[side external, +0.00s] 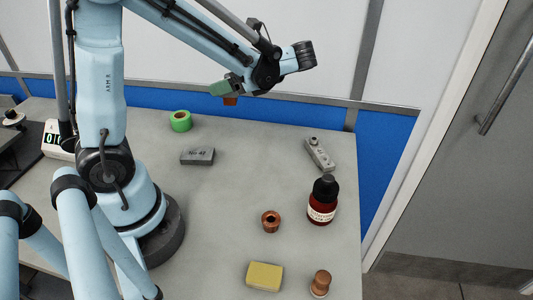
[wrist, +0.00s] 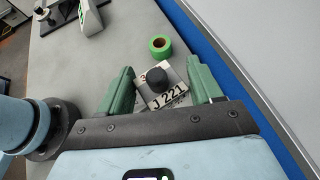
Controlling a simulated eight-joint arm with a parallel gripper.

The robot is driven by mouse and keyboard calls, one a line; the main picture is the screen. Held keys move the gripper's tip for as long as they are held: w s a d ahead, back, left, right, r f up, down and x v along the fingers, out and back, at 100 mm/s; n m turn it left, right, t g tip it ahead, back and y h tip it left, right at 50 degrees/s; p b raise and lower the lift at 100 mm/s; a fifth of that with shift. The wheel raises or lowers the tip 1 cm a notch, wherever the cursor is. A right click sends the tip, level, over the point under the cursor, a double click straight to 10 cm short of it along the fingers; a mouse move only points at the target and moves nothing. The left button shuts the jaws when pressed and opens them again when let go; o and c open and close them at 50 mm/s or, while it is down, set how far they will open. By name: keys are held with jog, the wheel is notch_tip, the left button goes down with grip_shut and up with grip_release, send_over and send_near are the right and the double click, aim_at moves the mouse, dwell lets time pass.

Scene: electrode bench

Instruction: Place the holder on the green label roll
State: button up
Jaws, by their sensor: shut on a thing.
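My gripper (side external: 222,88) is raised above the back of the bench, its green fingers shut on the holder. In the side view only a small orange-brown part of the holder (side external: 231,101) shows below the fingers. In the wrist view its dark rounded top (wrist: 157,78) shows between the fingers. A grey shape lettered "J 221" shows behind and below that top; I cannot tell whether it belongs to the holder. The green label roll (side external: 180,121) lies on the bench, below and left of my gripper. It also shows in the wrist view (wrist: 160,46), beyond the fingertips, with its top clear.
A grey lettered block (side external: 197,156) lies in front of the roll. The bench middle is clear.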

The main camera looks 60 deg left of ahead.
jog(key=s+a+r+n+g+h, duration=0.2)
jog(key=s+a+n, duration=0.15)
jog(key=a, duration=0.25)
send_over(180, 115)
jog(key=shift+m+g+y, duration=0.3)
jog(key=shift+m, duration=0.05)
notch_tip(180, 115, down, 7)
jog(key=shift+w+d+r, duration=0.1)
jog(key=shift+r, duration=0.05)
jog(key=shift+f, duration=2.1)
jog(key=shift+f, duration=0.15)
jog(key=o, duration=1.4)
jog(key=shift+o, duration=0.2)
